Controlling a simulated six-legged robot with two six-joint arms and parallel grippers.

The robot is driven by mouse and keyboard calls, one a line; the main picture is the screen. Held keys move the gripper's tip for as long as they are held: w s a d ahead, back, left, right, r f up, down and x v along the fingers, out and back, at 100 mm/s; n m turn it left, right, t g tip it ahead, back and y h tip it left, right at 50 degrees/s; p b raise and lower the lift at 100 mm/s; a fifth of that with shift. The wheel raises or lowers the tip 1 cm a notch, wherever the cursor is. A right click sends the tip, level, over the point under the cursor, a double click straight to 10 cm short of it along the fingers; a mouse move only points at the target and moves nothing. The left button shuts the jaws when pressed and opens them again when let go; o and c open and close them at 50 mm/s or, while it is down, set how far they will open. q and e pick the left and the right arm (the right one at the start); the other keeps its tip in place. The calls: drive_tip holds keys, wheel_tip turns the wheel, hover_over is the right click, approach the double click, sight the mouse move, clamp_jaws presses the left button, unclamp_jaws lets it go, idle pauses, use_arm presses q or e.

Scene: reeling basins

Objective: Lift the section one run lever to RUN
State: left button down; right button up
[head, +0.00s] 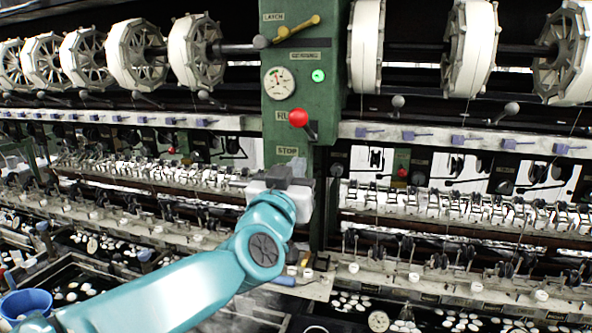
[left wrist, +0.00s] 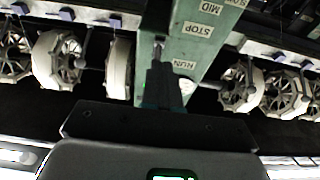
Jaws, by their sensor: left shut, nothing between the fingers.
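The run lever's red knob (head: 298,118) stands out from the green column in the head view, level with the partly covered RUN label (head: 282,116). Its short dark stem runs down to the right. The STOP label (head: 287,151) is lower on the column. My left gripper (head: 297,168) is shut and empty, just below the STOP label and apart from the knob. In the left wrist view the shut fingers (left wrist: 163,80) lie in front of the green column (left wrist: 205,15), with its labels upside down; I cannot make out the red knob there. My right gripper is not in view.
A yellow latch handle (head: 290,32), a dial (head: 279,83) and a lit green lamp (head: 318,75) are higher on the column. White reels (head: 470,48) flank it. Rails with small fittings (head: 470,210) run below on both sides. A blue bowl (head: 26,303) sits at lower left.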

use_arm(q)
drive_tip(key=b+v, duration=0.3)
drive_tip(key=v, duration=1.3)
drive_tip(key=shift+f+b, duration=0.25)
drive_tip(key=shift+b, duration=0.05)
drive_tip(key=shift+s, duration=0.1)
idle(0.5)
